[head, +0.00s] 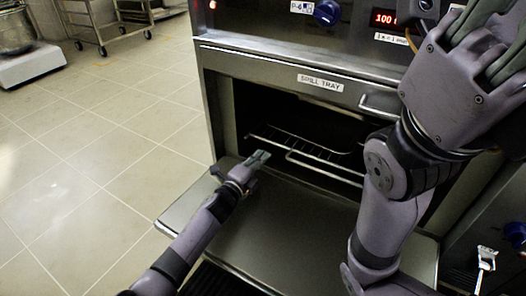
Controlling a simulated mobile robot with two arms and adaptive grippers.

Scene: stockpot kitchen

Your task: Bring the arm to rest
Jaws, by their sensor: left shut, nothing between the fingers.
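My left gripper (257,159) is at the end of the arm coming in from the lower left. It is shut and empty, in front of the open oven cavity and above the lowered oven door (270,232). My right arm fills the right side, bent upward, close to the camera. My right gripper (492,42) is at the upper right, partly cut off by the frame edge. Its grey-green fingers show, but I cannot tell whether they are open or shut.
A wire rack (310,158) is inside the dark oven. Above it are a spill tray front (290,72) with a handle and a blue knob (327,12). Tiled floor (90,150) is clear at left. A wheeled cart (105,22) and a white scale (30,65) stand behind.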

